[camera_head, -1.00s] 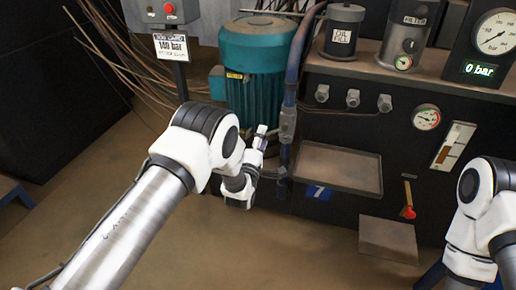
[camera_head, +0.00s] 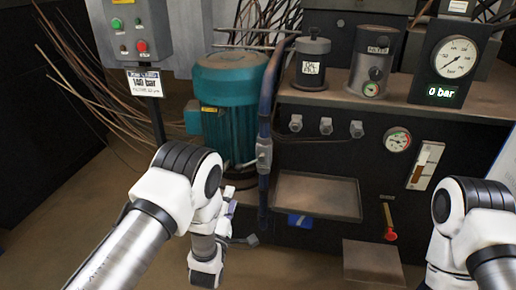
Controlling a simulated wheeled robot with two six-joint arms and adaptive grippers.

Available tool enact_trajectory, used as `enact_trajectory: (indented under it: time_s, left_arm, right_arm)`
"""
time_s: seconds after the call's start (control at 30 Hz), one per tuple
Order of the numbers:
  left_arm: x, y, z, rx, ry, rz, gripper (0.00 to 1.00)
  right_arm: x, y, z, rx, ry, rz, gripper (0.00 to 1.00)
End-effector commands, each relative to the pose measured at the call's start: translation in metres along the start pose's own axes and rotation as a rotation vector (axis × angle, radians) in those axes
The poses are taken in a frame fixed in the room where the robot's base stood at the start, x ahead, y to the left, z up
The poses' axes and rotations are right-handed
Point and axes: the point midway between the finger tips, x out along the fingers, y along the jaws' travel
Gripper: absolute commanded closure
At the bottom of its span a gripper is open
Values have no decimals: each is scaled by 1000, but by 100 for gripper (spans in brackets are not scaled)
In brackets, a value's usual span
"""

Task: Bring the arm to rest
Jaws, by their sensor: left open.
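My left arm comes in from the lower left and bends at a white and black joint. Its gripper (camera_head: 243,216) is partly hidden by the wrist. It looks open and empty, in front of the teal motor's base and left of the metal tray. My right arm (camera_head: 458,215) shows at the right edge as a white and black joint. Its gripper is out of view.
A teal motor (camera_head: 229,108) and a dark pipe (camera_head: 265,120) stand behind my left gripper. A control box (camera_head: 133,32) stands upper left. Brown floor lies below.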

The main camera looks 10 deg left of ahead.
Motion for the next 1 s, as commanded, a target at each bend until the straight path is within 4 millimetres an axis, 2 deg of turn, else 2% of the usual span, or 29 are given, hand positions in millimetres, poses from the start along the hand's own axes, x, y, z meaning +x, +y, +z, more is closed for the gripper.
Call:
enact_trajectory:
  time_s: [0.07,0.13,0.17,0.23,0.27,0.3,0.37,0.4,0.5,0.6,0.7,0.8,0.87,0.9,1.0]
  left_arm:
    - [-2,-4,-9,-1,18,-10,42]
    - [-18,-17,-27,2,47,-66,42]
    - [-30,-26,-35,5,58,-118,42]
    - [-64,-58,-50,66,68,-304,42]
    - [-84,-74,-56,120,61,-405,42]
    - [-113,-94,-62,205,35,-548,42]
    - [-162,-120,-67,342,-42,-761,42]
    - [-193,-132,-68,427,-114,-886,42]
    - [-267,-147,-67,610,-340,-1139,42]
    - [-330,-147,-62,750,-606,-1308,42]
    - [-382,-140,-56,867,-907,-1402,42]
    - [-414,-133,-52,971,-1192,-1407,42]
    - [-421,-132,-51,1043,-1327,-1366,42]
    - [-414,-104,-52,1044,-1320,-1364,42]
    - [-408,-72,-53,1042,-1314,-1365,42]
  right_arm:
    - [0,0,0,0,0,0,60]
    - [0,0,0,0,0,0,60]
    - [0,0,0,0,0,0,60]
    - [0,0,0,0,0,0,60]
    - [0,0,0,0,0,0,60]
    - [0,0,0,0,0,0,60]
    - [0,0,0,0,0,0,60]
    - [0,0,0,0,0,0,60]
    - [0,0,0,0,0,0,60]
    - [0,0,0,0,0,0,60]
    - [0,0,0,0,0,0,60]
    - [0,0,0,0,0,0,60]
    - [0,0,0,0,0,0,60]
    - [-28,0,1,0,-2,0,60]
    - [-62,0,0,0,1,0,60]
